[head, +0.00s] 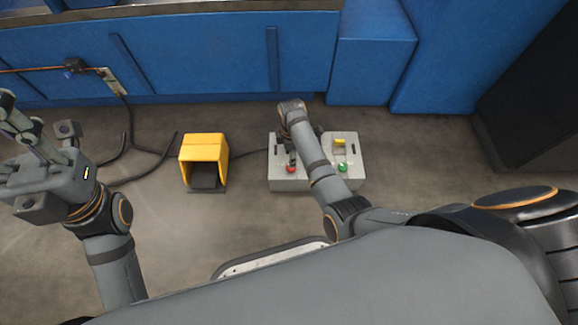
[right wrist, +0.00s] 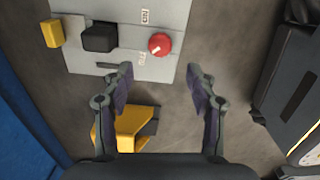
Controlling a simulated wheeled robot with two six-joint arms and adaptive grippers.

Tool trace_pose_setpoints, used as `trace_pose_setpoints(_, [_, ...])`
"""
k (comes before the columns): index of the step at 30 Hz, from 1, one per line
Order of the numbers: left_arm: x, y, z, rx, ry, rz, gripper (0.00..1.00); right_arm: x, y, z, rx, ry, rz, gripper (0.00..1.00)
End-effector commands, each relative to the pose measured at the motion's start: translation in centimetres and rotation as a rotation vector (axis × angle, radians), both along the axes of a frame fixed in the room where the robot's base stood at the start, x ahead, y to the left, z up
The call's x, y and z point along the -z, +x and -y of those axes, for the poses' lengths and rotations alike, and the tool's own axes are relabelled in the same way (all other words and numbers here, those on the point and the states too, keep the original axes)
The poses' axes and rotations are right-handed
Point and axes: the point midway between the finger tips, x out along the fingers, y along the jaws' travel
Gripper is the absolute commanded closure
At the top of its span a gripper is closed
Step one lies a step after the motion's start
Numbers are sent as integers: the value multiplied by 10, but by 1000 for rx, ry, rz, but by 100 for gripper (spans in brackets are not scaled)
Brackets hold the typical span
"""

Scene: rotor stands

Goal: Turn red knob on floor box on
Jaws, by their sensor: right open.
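The red knob (right wrist: 159,43) is round with a white mark and sits on the pale grey floor box (right wrist: 170,66). Its mark points to the lower left in the right wrist view. Small printed labels, too blurred to read surely, lie above and below it. In the head view the red knob (head: 291,169) shows at the front left of the floor box (head: 318,184), beside my right arm. My right gripper (right wrist: 160,74) is open and empty, its fingertips apart and just short of the knob in the picture. My left gripper (head: 40,126) is spread open and empty, far left.
A green button (head: 342,168) is on the box's right. A yellow foot pedal (head: 203,148) stands left of the box. Blue cabinets (head: 200,55) line the back.

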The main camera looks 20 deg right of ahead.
Motion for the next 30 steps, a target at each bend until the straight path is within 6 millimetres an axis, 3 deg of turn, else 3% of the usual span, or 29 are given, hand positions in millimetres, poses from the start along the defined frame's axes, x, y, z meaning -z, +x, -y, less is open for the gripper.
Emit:
trace_pose_setpoints(1, [17, 1, 0, -5, -1, 0, 62, 21, 0, 0, 0, -1, -1, 42])
trace_pose_setpoints(3, [27, 1, 0, -11, 0, -1, 62, 37, -1, 0, 1, -1, -2, 42])
trace_pose_setpoints(9, [50, 2, 2, -29, 5, -2, 62, 72, 0, 0, 1, 0, -1, 42])
trace_pose_setpoints(13, [56, 3, 3, -32, 9, -6, 62, 81, 0, 0, 2, 1, 1, 42])
trace_pose_setpoints(22, [55, 4, 3, -33, 11, -7, 62, 81, 0, 0, 2, 1, 0, 42])
trace_pose_setpoints(30, [55, 3, 3, -32, 11, -7, 62, 81, 0, 0, 2, 0, 0, 78])
